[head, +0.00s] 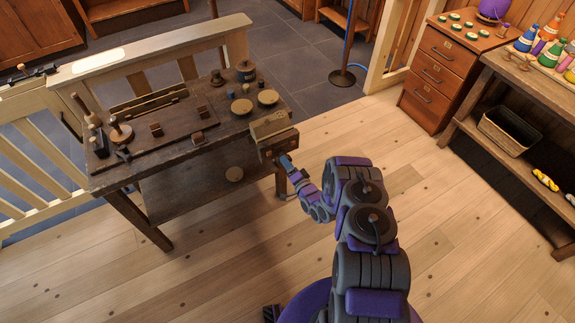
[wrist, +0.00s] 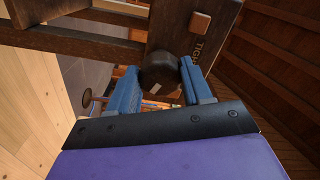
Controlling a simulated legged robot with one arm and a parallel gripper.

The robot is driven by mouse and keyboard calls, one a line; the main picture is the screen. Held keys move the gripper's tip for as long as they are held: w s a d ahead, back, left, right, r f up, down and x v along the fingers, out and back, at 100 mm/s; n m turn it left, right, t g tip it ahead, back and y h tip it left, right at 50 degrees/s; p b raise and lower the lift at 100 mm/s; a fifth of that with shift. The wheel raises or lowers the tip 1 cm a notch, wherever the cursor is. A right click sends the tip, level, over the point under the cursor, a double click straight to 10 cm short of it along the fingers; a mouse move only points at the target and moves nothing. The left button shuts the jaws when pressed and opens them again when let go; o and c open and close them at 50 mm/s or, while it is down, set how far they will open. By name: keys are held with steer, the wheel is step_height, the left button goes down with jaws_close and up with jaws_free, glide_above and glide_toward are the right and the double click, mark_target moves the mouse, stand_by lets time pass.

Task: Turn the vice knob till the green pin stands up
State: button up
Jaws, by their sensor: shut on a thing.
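The vice (head: 272,137) is a wooden block on the right end of the dark workbench. In the wrist view its dark face (wrist: 168,25) carries lettering that reads "TIGHT", partly cut off. The vice knob (wrist: 158,75) is dark and round with a small pale mark low on its face. My gripper (head: 284,160) reaches the vice from the front right. In the wrist view my gripper's blue fingers (wrist: 160,88) are shut on the knob, one on each side. I cannot make out a green pin in either view.
The workbench (head: 190,155) holds round wooden discs, spools and small blocks. A pale railing (head: 150,50) runs behind it. A drawer cabinet (head: 440,75) and a table with coloured bottles (head: 528,38) stand at the right. The plank floor between is clear.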

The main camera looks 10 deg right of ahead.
steer(key=shift+s+d+f+m+p, duration=0.15)
steer(key=shift+m+p, duration=0.45)
steer(key=shift+m, duration=2.15)
steer(key=shift+s+m+p, duration=0.1)
steer(key=shift+m+p, duration=0.5)
steer(key=shift+m, duration=2.15)
steer(key=o, duration=0.8)
steer(key=shift+f, duration=0.1)
steer(key=shift+c, duration=0.2)
steer(key=shift+o, duration=1.4)
steer(key=shift+w+r, duration=0.15)
steer(key=shift+r, duration=0.1)
steer(key=p+v, duration=0.2)
steer(key=v, duration=1.5)
steer(key=shift+s, duration=0.2)
